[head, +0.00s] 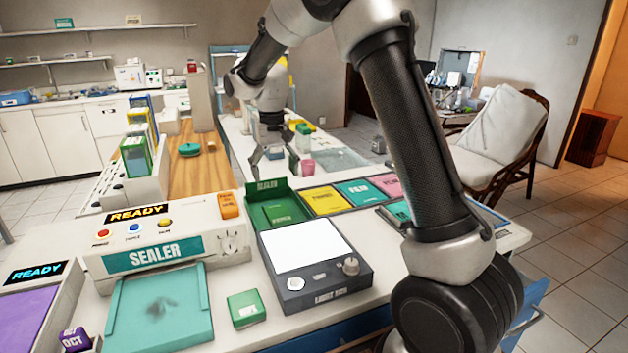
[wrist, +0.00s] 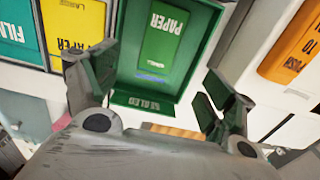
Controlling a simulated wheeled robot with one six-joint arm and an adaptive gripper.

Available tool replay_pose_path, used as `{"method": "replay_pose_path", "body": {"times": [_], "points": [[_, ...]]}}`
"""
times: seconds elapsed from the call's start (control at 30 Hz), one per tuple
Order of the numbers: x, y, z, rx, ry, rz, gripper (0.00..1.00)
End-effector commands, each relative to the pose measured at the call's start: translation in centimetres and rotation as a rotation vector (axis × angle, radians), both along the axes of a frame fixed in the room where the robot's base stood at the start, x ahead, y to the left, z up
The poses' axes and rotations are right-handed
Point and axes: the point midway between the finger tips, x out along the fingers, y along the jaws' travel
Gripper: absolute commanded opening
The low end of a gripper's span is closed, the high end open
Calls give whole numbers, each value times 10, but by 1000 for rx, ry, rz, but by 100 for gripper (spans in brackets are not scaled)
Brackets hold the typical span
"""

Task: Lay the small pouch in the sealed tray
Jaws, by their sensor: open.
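The green sealed tray (head: 257,212) stands on the counter behind the light box, and its labelled back wall is upright. It also shows in the wrist view (wrist: 207,28), with its "SEALED" label. A small green pouch (wrist: 161,48) marked "PAPER" and "SMALL" lies flat inside the tray. It also shows in the head view (head: 284,211). My gripper (head: 274,168) is open and empty, above and behind the tray. In the wrist view my open fingers (wrist: 157,80) are spread to either side of the tray's labelled edge, apart from the pouch.
The sealer (head: 165,240) stands left of the tray, with a teal plate (head: 158,309) in front. The light box (head: 312,260) is in front of the tray. Yellow (head: 325,200), teal and pink labelled bins are to its right. A small green box (head: 246,307) stands near the front edge.

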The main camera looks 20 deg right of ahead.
Motion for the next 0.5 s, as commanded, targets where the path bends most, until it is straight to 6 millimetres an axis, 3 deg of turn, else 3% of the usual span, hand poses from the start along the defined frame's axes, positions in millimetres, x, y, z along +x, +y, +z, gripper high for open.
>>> {"method": "replay_pose_path", "body": {"times": [0.13, 0.27, 0.4, 0.5], "points": [[-6, -6, 9, 2, -9, -1, 84], [-37, -29, 46, 13, -52, -4, 84], [-103, -69, 95, 24, -126, -7, 84], [-159, -95, 117, 26, -179, -7, 84]]}}
